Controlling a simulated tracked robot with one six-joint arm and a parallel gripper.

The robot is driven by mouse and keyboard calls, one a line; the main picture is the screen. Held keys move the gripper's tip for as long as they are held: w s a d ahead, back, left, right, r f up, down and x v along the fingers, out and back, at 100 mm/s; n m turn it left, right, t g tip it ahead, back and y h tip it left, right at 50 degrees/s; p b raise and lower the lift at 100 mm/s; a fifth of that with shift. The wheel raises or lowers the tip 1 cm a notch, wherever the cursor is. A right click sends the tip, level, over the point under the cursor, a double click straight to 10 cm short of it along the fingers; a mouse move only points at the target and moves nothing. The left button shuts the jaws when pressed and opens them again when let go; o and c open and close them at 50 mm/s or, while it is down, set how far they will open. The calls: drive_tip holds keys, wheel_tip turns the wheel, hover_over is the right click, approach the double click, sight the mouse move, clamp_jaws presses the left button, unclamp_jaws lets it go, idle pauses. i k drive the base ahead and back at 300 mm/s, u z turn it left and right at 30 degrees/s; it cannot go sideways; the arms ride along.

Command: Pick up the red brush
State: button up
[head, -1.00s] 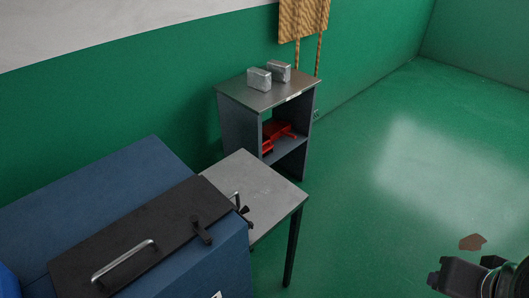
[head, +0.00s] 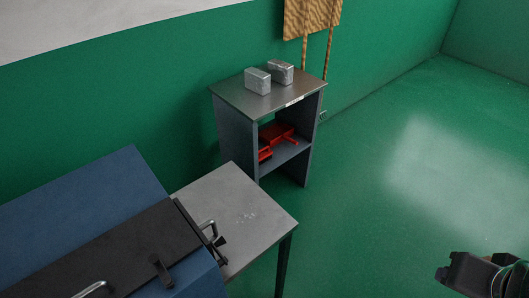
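No brush shape can be made out for certain. Several red things lie in the open shelf of the grey cabinet (head: 234,134). One is a larger red piece (head: 277,132), with a smaller red piece (head: 265,154) at its front left. They overlap and are partly shaded, so I cannot tell whether one is the red brush. Dark parts at the end of my arm (head: 474,272) show in the bottom right corner, cut off by the frame. They are well apart from the cabinet.
Two silver blocks (head: 257,81) (head: 280,72) stand on the cabinet top. A grey side table (head: 240,208) adjoins a blue box-like unit (head: 75,203) with a black lid (head: 115,250) and metal handle. A wooden board hangs on the wall. The green floor to the right is clear.

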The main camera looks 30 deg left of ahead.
sight(266, 152)
drive_tip(key=z, duration=0.05)
drive_tip(key=i, duration=2.9)
drive_tip(key=u, duration=2.4)
